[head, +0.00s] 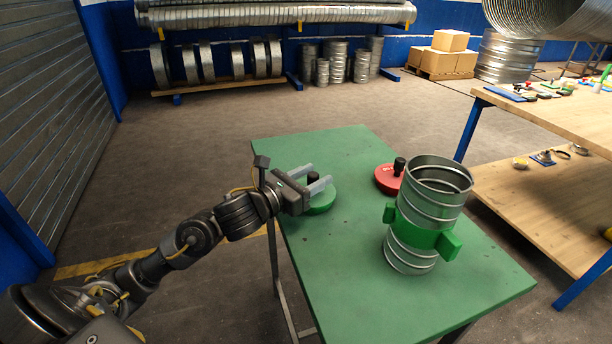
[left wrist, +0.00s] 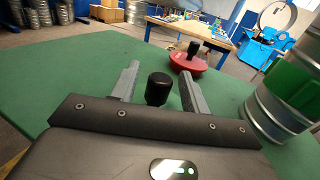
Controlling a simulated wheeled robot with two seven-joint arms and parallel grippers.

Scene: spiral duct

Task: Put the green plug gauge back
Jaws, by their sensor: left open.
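The green plug gauge (head: 321,200) is a green disc with a black knob, lying on the green table (head: 335,150). My left gripper (head: 318,179) is open at the gauge, its two fingers on either side of the black knob. In the left wrist view the knob (left wrist: 156,88) stands between the open fingers (left wrist: 158,85), with a gap showing on both sides; the green disc is hidden there. A red plug gauge (head: 388,178) with a black knob lies farther right on the table. It also shows in the left wrist view (left wrist: 188,64). My right gripper is not in view.
A spiral duct piece (head: 437,190) with a green clamp stands upright on the table, right of both gauges. A wooden workbench (head: 550,115) with small items stands at the right. The table's left front part is clear.

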